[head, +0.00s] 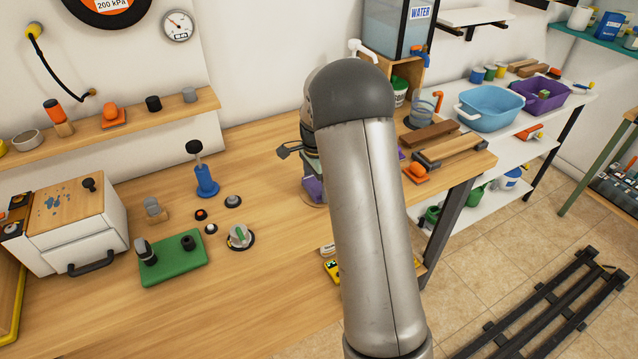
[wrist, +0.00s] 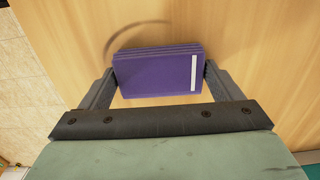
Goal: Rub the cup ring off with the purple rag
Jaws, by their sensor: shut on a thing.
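The purple rag (wrist: 155,75) is a folded block with a white stripe at its right end. My gripper (wrist: 158,68) is shut on it, one finger at each short end. In the head view the rag (head: 314,189) shows below my gripper, partly hidden by my arm. The cup ring (wrist: 125,32) is a thin brown arc on the wooden bench, curving out past the rag's far left edge in the wrist view. The rest of the ring is hidden under or behind the rag. The rag is at or just above the bench top; I cannot tell whether it touches.
A blue plunger-like tool (head: 206,181), a green board (head: 173,258) and a round dial (head: 240,237) stand to the left on the bench. A water tank (head: 398,30) is behind, and wooden blocks (head: 450,150) are to the right. The bench's front edge is close on the right.

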